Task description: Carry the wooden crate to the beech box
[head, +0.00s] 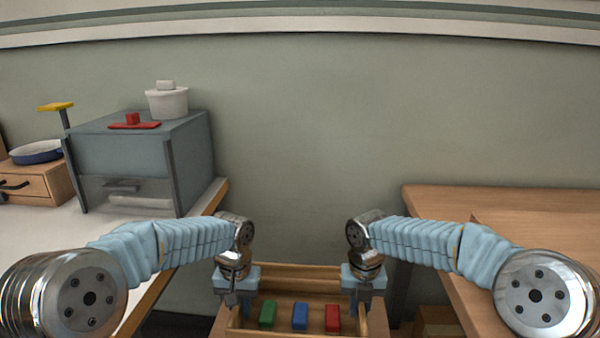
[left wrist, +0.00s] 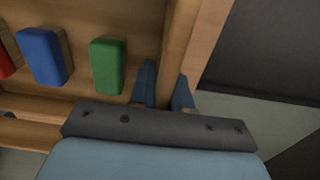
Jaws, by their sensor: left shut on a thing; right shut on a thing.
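The wooden crate (head: 298,270) is in the gap between two tables, low in the head view; its front is cut off by the frame. A green block (head: 267,314), a blue block (head: 300,316) and a red block (head: 332,318) are inside it. My left gripper (head: 236,292) is shut on the crate's left wall. In the left wrist view its fingers straddle that wall (left wrist: 179,45). My right gripper (head: 364,292) is shut on the right wall. I cannot tell for sure which thing is the beech box; a light wooden box (head: 437,322) shows partly below the right table.
A white-topped table (head: 60,235) stands left, with a grey cabinet (head: 120,155), a white pot (head: 167,102) and a wooden drawer box (head: 35,185). A wooden table (head: 500,200) stands right. Both table edges flank the gap. Wall behind is bare.

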